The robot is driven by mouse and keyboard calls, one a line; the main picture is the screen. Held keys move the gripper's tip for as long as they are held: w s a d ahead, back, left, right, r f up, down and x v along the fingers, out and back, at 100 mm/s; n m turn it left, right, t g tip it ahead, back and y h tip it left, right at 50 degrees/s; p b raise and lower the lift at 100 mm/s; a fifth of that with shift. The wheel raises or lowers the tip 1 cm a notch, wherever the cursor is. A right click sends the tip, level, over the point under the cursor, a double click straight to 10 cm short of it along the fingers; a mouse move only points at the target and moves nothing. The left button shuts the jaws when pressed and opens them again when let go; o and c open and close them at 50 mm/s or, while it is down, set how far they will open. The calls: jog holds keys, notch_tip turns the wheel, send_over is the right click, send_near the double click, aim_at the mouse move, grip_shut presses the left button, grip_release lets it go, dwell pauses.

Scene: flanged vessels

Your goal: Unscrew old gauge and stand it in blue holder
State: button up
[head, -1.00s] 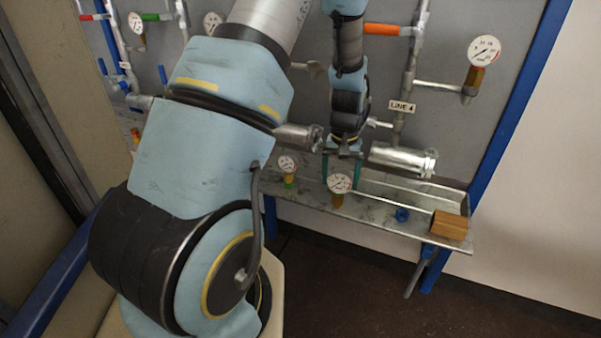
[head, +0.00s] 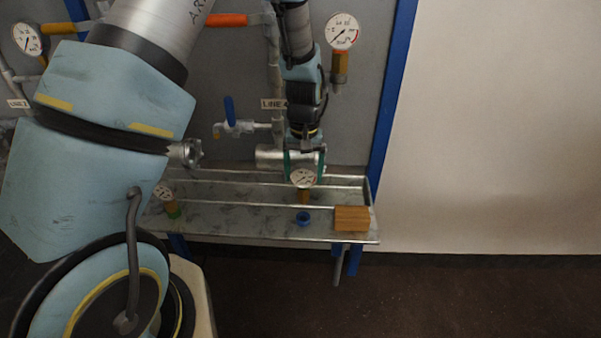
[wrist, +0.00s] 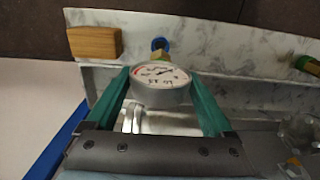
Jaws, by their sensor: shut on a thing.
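My gripper (head: 303,168) is shut on a white-dialled gauge (head: 303,179), with its two green fingers on either side of the dial. The gauge is upright, its brass stem pointing down. The small blue holder (head: 303,219) sits on the metal shelf, below the gauge in the head view, with a gap between them. In the wrist view the gauge (wrist: 160,82) lies between the fingers (wrist: 160,95), and the blue holder (wrist: 159,44) shows just beyond the brass stem. The stem's end is close to the holder in that view; I cannot tell the exact distance.
A wooden block (head: 352,218) lies on the shelf (head: 250,222) right of the blue holder. Another gauge (head: 164,193) stands in a green holder (head: 173,211) at the left. Pipes and a wall gauge (head: 341,32) are behind. Shelf between the holders is clear.

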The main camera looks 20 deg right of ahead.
aim_at(304, 195)
jog(key=shift+r, duration=0.1)
jog(key=shift+f+b, duration=1.55)
jog(key=shift+f, duration=1.05)
jog(key=shift+f, duration=0.1)
jog(key=shift+f+b, duration=0.75)
jog(key=shift+f, duration=0.45)
jog(key=o, duration=1.5)
jog(key=shift+c, duration=0.2)
